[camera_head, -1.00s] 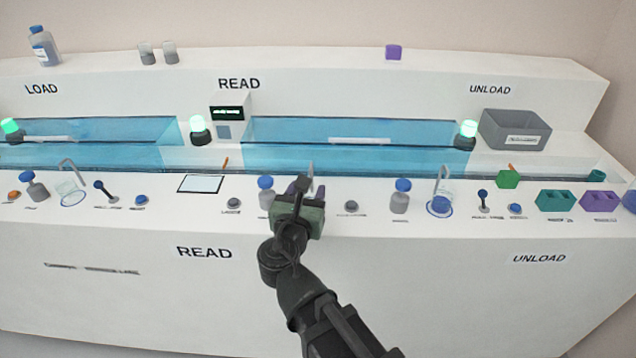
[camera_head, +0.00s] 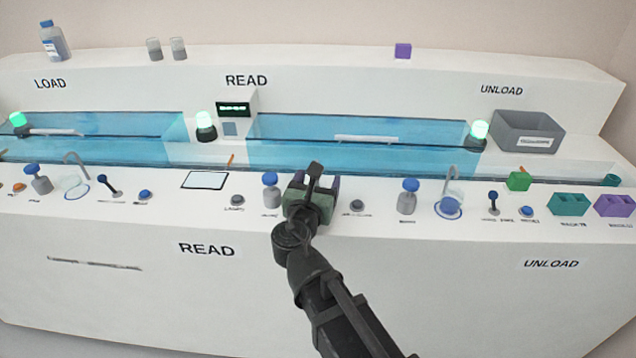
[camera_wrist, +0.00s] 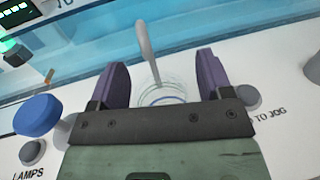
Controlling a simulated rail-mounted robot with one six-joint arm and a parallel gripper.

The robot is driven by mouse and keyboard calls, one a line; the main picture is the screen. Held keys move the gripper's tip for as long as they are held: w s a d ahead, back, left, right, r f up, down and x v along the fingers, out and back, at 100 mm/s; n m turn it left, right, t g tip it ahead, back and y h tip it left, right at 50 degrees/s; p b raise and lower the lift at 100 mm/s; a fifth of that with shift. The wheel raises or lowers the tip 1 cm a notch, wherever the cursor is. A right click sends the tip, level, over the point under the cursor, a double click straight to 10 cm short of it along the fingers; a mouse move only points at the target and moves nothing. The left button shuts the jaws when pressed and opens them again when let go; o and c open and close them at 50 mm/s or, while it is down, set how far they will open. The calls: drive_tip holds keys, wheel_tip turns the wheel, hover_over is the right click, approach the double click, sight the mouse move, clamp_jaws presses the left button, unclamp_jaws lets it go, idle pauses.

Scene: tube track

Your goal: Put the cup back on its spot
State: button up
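A clear glass cup (camera_wrist: 158,86) shows faintly in the wrist view, under a grey curved spout (camera_wrist: 147,52). A blue ring (camera_wrist: 166,100) shows low at the cup; I cannot tell whether it is on the counter or the cup. My gripper (camera_wrist: 162,80) is open, its purple fingers on either side of the cup with gaps showing. In the head view my gripper (camera_head: 316,184) is over the READ counter and hides the cup there.
The blue channel (camera_head: 350,155) runs behind. Teal (camera_head: 569,203) and purple (camera_head: 613,205) racks sit at far right.

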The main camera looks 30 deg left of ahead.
drive_tip(key=shift+r, duration=0.1)
drive_tip(key=shift+s+d+r, duration=0.1)
drive_tip(key=shift+s, duration=0.05)
drive_tip(key=v, duration=1.1)
drive_tip(key=shift+s, duration=0.3)
drive_tip(key=shift+d, duration=0.1)
